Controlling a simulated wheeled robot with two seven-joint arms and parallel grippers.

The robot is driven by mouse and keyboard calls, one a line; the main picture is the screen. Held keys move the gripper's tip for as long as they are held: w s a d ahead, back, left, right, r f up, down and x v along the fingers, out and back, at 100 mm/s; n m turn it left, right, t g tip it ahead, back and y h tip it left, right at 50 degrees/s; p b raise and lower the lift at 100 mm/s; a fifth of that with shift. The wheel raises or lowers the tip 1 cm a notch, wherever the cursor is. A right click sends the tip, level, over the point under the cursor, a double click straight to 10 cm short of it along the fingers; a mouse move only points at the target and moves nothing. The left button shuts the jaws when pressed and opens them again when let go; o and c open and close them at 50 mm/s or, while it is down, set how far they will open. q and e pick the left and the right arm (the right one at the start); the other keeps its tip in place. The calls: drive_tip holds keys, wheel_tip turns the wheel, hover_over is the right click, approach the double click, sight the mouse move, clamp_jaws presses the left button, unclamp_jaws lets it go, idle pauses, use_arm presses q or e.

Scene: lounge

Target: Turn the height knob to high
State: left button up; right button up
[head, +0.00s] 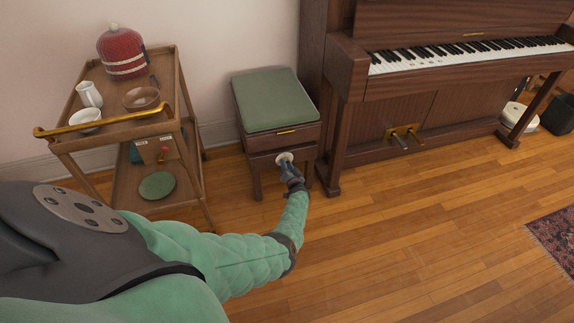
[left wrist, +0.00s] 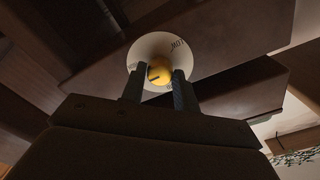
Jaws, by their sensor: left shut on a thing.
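The height knob (left wrist: 160,72) is a small yellow brass knob with a dark pointer mark, set in a round white dial (left wrist: 172,46) with lettering; "LOW" reads at its upper right, and other words are partly hidden. The dial is on the side of a piano stool (head: 284,129) with a green padded seat. In the head view the dial (head: 285,157) shows just above my left gripper (head: 287,166). In the left wrist view, the two fingers of my left gripper (left wrist: 159,84) are shut on the knob, one on each side. My right gripper is not in view.
A dark wooden piano (head: 366,113) stands right of the stool. A wooden trolley (head: 180,170) with a red ribbed container (head: 122,53), a white jug (head: 90,95) and bowls stands to the left. Open wooden floor (head: 400,230) lies in front, with a rug (head: 556,236) at far right.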

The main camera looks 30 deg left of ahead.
use_arm(q)
drive_tip(key=shift+m, duration=3.2)
drive_tip(key=o, duration=1)
drive_tip(key=shift+c, duration=0.2)
drive_tip(key=p+v, duration=0.2)
drive_tip(key=v, duration=0.5)
drive_tip(key=shift+s+d, duration=0.2)
drive_tip(key=shift+d, duration=0.1)
